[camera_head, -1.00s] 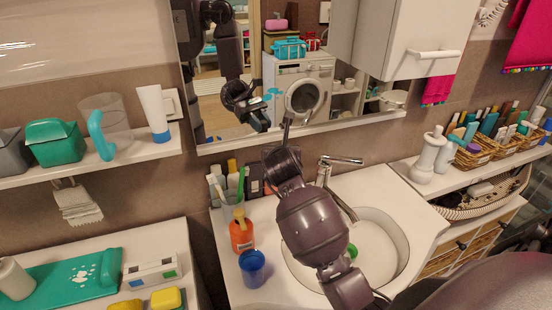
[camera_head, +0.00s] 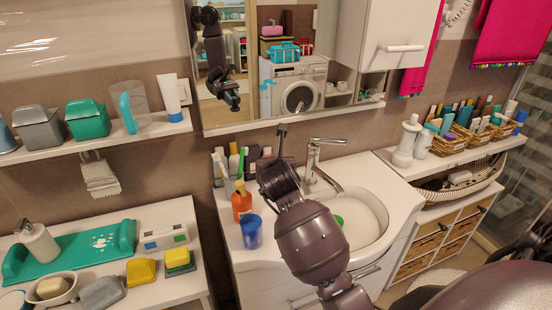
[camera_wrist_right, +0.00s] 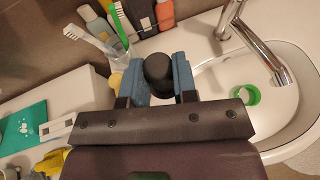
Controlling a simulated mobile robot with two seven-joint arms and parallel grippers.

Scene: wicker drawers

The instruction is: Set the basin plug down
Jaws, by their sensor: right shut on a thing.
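The basin plug (camera_wrist_right: 158,70) shows as a dark round-topped piece in the right wrist view. My right gripper (camera_wrist_right: 159,84) is shut on it, a blue finger pad on each side. In the head view my right arm reaches over the counter just left of the basin (camera_head: 372,222), and its dark links hide the plug and fingertips. I cannot tell whether the plug touches the counter. A green ring (camera_wrist_right: 245,95) lies in the basin, right of the gripper. My left gripper is not directly in view.
A toothbrush glass (camera_wrist_right: 116,56) stands behind the gripper. The tap (camera_head: 322,160) rises behind the basin. A mirror (camera_head: 280,60) hangs above.

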